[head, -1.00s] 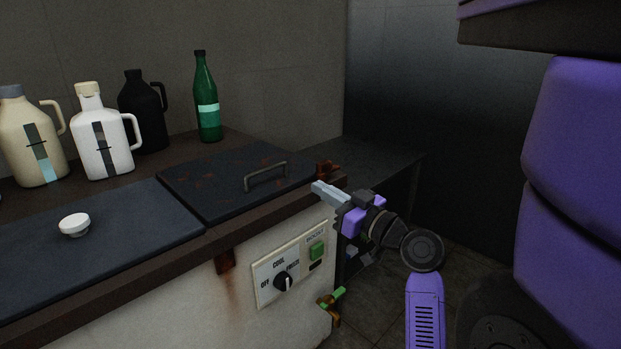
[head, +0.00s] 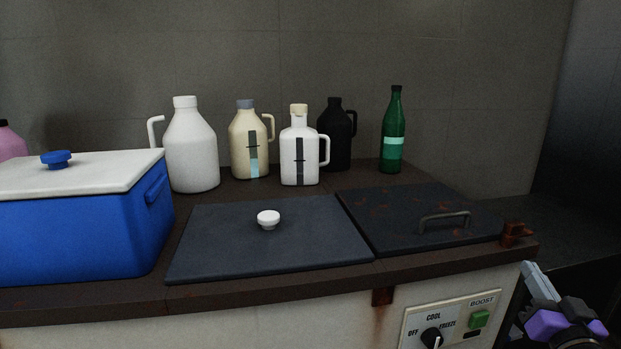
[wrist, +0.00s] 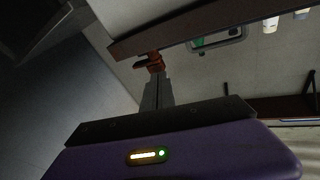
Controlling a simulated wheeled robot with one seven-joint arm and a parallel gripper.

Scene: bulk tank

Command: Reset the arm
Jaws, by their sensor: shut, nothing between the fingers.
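My gripper (head: 541,284) is at the lower right of the head view, beside the tank's right front corner. Its pale fingers point up and left, and the rest of my arm is cut off by the frame's edge. In the wrist view the fingers (wrist: 158,92) lie together with nothing between them. A rusty bracket (wrist: 155,63) shows just past the fingertips there; whether they touch it cannot be told. The same rusty bracket (head: 515,235) sits on the tank's right corner in the head view.
The tank top carries a flat dark lid (head: 300,252) with a white knob and a rusty lid (head: 390,225) with a handle. A blue cooler (head: 75,235) stands at left. Several jugs and a green bottle (head: 393,135) line the back. A control panel (head: 455,320) is on the front.

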